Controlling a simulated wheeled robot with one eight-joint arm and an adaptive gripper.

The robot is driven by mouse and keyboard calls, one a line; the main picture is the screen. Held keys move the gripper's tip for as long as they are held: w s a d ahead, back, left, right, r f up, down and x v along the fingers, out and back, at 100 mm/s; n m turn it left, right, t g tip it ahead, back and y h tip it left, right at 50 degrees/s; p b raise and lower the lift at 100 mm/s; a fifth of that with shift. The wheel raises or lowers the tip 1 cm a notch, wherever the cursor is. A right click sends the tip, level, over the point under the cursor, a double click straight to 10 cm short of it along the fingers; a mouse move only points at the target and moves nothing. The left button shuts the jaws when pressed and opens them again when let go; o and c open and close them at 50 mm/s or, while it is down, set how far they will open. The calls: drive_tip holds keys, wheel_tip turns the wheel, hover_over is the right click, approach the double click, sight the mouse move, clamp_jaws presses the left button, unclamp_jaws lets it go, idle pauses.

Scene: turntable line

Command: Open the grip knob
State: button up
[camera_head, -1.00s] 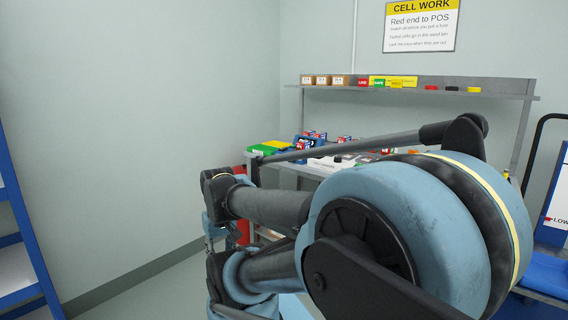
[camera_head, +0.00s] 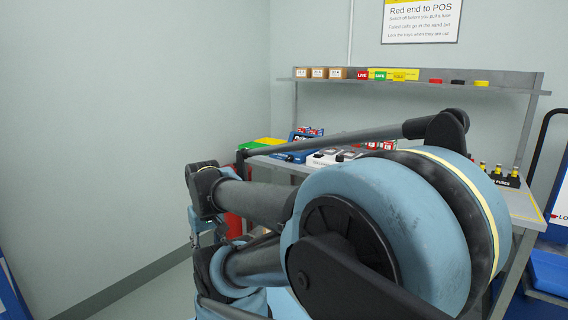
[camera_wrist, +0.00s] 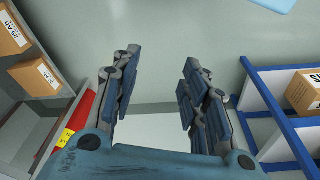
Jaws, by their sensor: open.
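My gripper (camera_wrist: 160,78) is open and empty in the wrist view, its two fingers apart with wall and floor beyond them. In the head view my own arm fills the middle and lower right, and the gripper's fingers cannot be made out there. I cannot pick out a grip knob in either view. The workbench (camera_head: 525,206) stands beyond my arm, and part of its top is hidden by the arm. Small devices (camera_head: 333,155) sit on the bench, too small to read in detail.
A shelf (camera_head: 508,84) above the bench holds boxes (camera_head: 318,73) and coloured labels. A red cylinder (camera_head: 232,228) stands left of the bench, partly hidden. In the wrist view, a blue rack (camera_wrist: 262,100) is at right and shelving with boxes (camera_wrist: 36,78) at left.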

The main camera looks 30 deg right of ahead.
drive_tip(key=shift+o, duration=0.3)
drive_tip(key=shift+s+d+r, duration=0.2)
drive_tip(key=shift+s+r, duration=0.05)
drive_tip(key=shift+s, duration=0.05)
drive_tip(key=w+d+r+m+t+h, duration=0.1)
drive_tip(key=w+d+r+m+h, duration=0.3)
drive_tip(key=w+d, duration=0.8)
drive_tip(key=w+d+r+m+t+h, duration=0.1)
drive_tip(key=w+d+r+h, duration=0.4)
drive_tip(key=w+d, duration=0.65)
drive_tip(key=w+d+f+t+h, duration=0.1)
drive_tip(key=w+d+h, duration=0.1)
drive_tip(key=w+d, duration=0.4)
drive_tip(key=w+d+f+t+h, duration=0.1)
drive_tip(key=w+d+h, duration=0.2)
drive_tip(key=d, duration=0.9)
drive_tip(key=w+d+f+m+h, duration=0.1)
drive_tip(key=w+d+h, duration=0.1)
drive_tip(key=w+d, duration=0.7)
drive_tip(key=shift+d+t+h, duration=0.3)
drive_tip(key=shift+d+t, duration=0.1)
drive_tip(key=shift+d, duration=0.2)
drive_tip(key=shift+w, duration=0.1)
drive_tip(key=c, duration=1)
